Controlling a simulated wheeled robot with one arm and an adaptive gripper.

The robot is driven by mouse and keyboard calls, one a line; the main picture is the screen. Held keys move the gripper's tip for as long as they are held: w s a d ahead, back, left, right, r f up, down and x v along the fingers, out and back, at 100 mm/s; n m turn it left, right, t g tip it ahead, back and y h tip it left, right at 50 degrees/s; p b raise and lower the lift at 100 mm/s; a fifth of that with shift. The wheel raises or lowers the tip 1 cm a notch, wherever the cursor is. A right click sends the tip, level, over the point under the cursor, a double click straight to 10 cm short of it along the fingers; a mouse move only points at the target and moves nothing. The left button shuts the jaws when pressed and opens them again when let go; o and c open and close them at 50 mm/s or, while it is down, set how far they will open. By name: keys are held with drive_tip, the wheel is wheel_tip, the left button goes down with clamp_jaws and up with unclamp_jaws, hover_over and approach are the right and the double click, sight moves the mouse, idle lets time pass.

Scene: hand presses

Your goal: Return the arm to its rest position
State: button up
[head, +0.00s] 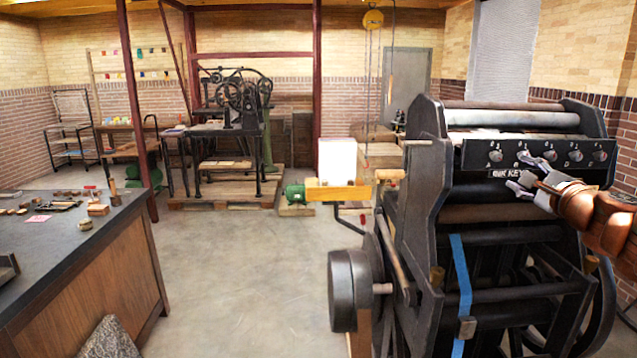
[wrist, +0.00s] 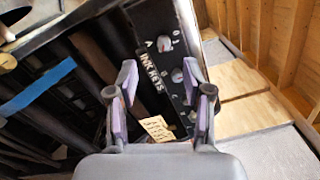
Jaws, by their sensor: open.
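My gripper (head: 522,176) is at the right of the head view, in front of the black press (head: 420,215) and close to its panel of ink keys (head: 495,157). My copper-coloured arm comes in from the right edge. In the wrist view my gripper (wrist: 160,95) has its two fingers spread apart with nothing held between them. Beyond the fingers the ink key panel (wrist: 168,60) shows, with its lettering and round knobs. A small yellowish tag (wrist: 157,128) shows between the fingers. I cannot tell whether a finger touches the panel.
A dark-topped workbench (head: 60,235) with small tools stands at the left. Another press (head: 235,120) stands on a pallet at the back. A blue strip (head: 461,290) hangs on the near press. The concrete floor (head: 235,270) between bench and press is clear.

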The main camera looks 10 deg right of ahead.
drive_tip(key=a+n+g+y, duration=0.1)
drive_tip(key=a+n+y, duration=0.45)
drive_tip(key=a, duration=0.75)
drive_tip(key=s+a+f+n+g+y, duration=0.1)
drive_tip(key=s+a+f+n+g, duration=0.25)
drive_tip(key=a, duration=0.45)
drive_tip(key=s+a+f+n+g+y, duration=0.1)
drive_tip(key=s+a+f+n+g, duration=0.2)
drive_tip(key=a, duration=0.5)
drive_tip(key=s+a+f+n+g+y, duration=0.1)
drive_tip(key=s+a+f+n+g, duration=0.2)
drive_tip(key=a, duration=0.4)
drive_tip(key=s+a+f+n+g+h, duration=0.1)
drive_tip(key=s+a+f+n+g, duration=0.15)
drive_tip(key=s+f, duration=0.35)
drive_tip(key=s+a+f+n+g+h, duration=0.1)
drive_tip(key=s+f+n+g+h, duration=0.15)
drive_tip(key=s+f, duration=0.4)
drive_tip(key=s+d+f+n+g+h, duration=0.1)
drive_tip(key=s+d+f, duration=0.3)
drive_tip(key=s, duration=0.4)
drive_tip(key=s+d+f+n+g+h, duration=0.1)
drive_tip(key=s+d+f+g+h, duration=0.2)
drive_tip(key=s, duration=0.6)
drive_tip(key=shift+d+f, duration=0.45)
drive_tip(key=shift+f, duration=0.15)
